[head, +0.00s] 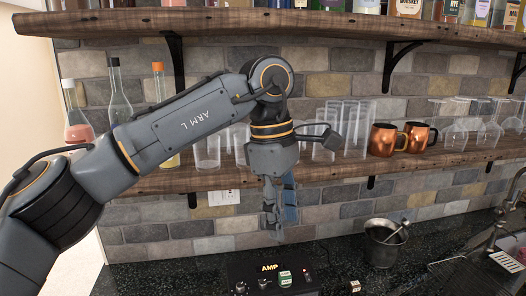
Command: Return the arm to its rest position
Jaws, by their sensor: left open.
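My left arm (180,125) reaches in from the left of the head view, with its elbow raised in front of the wooden shelf. My left gripper (279,232) points down in front of the stone wall, above the dark counter. It is open, and I see nothing held between its fingers. The fingers show nearly edge-on. My right gripper is out of view.
A lower shelf (320,173) holds bottles, clear glasses and copper mugs (384,140) close behind my arm. An upper shelf (240,22) holds bottles. On the counter are a black amp box (245,284), a metal bucket (380,248) and a tap (509,215).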

